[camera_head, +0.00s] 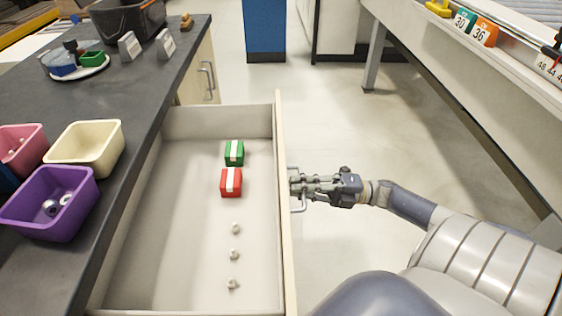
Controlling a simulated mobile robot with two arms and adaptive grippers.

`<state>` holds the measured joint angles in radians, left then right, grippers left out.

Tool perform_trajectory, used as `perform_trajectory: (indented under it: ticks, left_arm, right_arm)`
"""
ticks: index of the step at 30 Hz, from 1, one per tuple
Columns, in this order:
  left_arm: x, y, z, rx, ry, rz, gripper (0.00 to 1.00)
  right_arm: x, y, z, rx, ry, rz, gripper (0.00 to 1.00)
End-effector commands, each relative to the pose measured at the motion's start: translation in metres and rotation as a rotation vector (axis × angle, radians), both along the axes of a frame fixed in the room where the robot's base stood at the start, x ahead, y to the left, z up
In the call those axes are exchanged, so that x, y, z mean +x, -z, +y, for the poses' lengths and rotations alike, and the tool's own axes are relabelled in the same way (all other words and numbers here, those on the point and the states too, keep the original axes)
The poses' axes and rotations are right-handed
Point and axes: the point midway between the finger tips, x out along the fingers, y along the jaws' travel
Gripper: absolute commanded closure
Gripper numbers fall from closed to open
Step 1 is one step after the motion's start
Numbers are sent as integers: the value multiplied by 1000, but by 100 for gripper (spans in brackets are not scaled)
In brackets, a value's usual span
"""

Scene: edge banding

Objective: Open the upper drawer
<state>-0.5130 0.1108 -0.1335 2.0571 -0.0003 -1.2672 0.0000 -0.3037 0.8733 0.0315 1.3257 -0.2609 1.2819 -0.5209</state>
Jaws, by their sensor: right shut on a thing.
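The upper drawer (180,240) is pulled well out from the counter on the left, so its inside shows. It holds a green box (234,153) and a red box (231,183), each with a white stripe, and several small pale knobs (234,254). The drawer's handle (298,205) is on the outer face of its front panel (283,220). My right gripper (300,187) is at the handle, shut on it, with the arm coming in from the right. My left gripper is not in view.
The dark counter (108,95) carries a purple bin (50,205), a cream bin (86,147) and a pink bin (20,150). A blue cabinet (264,30) stands at the back. A long bench (480,85) runs along the right. The floor between is clear.

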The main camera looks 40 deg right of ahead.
Motion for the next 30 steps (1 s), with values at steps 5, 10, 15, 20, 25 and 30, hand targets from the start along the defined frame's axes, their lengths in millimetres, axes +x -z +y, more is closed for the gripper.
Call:
perform_trajectory:
  ticks: [5, 10, 15, 20, 25, 30]
  left_arm:
    - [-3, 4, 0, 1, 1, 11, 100]
    - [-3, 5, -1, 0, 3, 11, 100]
    - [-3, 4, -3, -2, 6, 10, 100]
    - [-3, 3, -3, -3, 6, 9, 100]
    - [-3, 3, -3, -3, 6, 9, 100]
    - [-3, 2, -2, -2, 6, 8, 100]
  right_arm:
    - [-9, 3, -10, -4, 0, 7, 100]
    - [-11, 3, -13, -3, -1, 6, 100]
    - [-11, 3, -13, -3, -1, 6, 100]
    - [-11, 3, -13, -3, -1, 6, 84]
    - [-11, 2, -13, -2, 0, 4, 71]
    - [-10, 1, -13, -1, 0, 2, 71]
